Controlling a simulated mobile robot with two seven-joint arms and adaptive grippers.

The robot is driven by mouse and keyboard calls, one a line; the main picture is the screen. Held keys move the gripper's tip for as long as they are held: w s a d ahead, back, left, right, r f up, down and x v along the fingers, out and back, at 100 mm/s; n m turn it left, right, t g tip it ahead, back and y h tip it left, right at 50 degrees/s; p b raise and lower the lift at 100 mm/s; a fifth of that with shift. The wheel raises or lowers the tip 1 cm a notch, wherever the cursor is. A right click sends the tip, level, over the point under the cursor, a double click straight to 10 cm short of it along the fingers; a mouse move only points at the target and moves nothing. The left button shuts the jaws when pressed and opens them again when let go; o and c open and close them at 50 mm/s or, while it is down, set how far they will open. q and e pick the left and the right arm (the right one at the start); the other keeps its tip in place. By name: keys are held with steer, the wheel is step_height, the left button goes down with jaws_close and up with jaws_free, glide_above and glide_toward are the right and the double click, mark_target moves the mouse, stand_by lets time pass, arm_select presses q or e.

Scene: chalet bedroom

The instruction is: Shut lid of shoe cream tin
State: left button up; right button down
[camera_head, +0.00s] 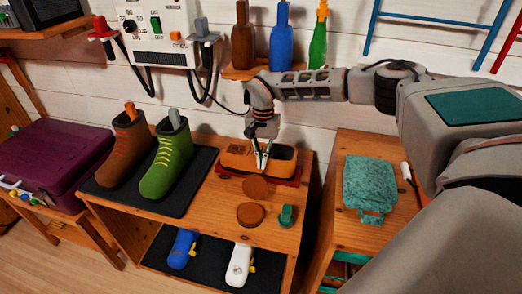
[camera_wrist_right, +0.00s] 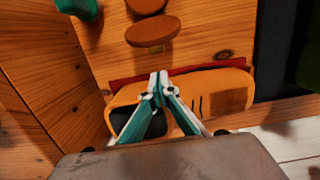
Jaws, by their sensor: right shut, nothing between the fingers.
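Two brown round pieces lie on the wooden bench top (camera_head: 222,213). I take them as the shoe cream tin: the nearer round piece (camera_head: 250,214) looks like the tin, and the farther one (camera_head: 255,187) looks like its lid, open away from it. In the right wrist view the lid (camera_wrist_right: 152,31) shows nearer my fingers, with the tin (camera_wrist_right: 146,5) beyond at the top edge. Whether a hinge joins them I cannot tell. My right gripper (camera_head: 262,168) is shut and empty, pointing down behind the lid, over the front of an orange box. My left gripper is out of view.
The orange box (camera_head: 234,157) stands on a red mat (camera_head: 285,182) at the back. A small green object (camera_head: 287,215) lies right of the tin. A green boot (camera_head: 166,170) and a brown boot (camera_head: 131,150) stand on a dark mat at left. Bottles stand on a shelf behind.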

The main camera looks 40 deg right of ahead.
mark_target(256, 185)
steer(key=shift+s+a+f, duration=0.15)
steer(key=shift+a+f, duration=0.05)
steer(key=shift+f, duration=0.55)
steer(key=shift+s+a+r+p, duration=0.45)
steer(key=shift+s+a+r, duration=0.6)
steer(key=shift+a, duration=0.15)
steer(key=shift+f, duration=0.15)
steer(key=shift+a, duration=0.1)
